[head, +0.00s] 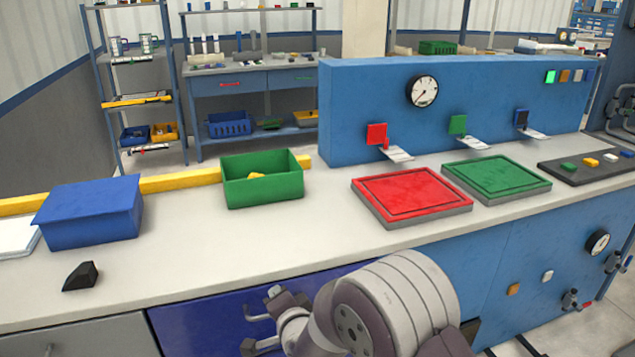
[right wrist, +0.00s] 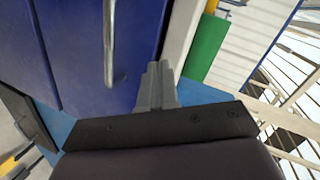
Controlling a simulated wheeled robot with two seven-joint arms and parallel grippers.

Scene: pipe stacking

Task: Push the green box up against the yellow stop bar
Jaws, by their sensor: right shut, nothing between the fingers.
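The green box (head: 262,192) is an open bin on the pale worktop, with a small yellow piece (head: 257,176) inside. The yellow stop bar (head: 180,183) lies along the worktop's far edge, behind the green box. The box's back foot is hidden, so I cannot tell whether it touches the bar. My right gripper (right wrist: 157,80) is shut and empty in the right wrist view, beside the blue drawer front. In the head view my right arm is low in front of the bench, well short of the green box. My left gripper is not in view.
A blue box (head: 90,218) stands left of the green box, with a small black block (head: 80,276) in front. A red tray (head: 412,193) and a green tray (head: 497,178) lie to the right. A drawer handle (right wrist: 108,45) sticks out near my right gripper. The worktop before the green box is clear.

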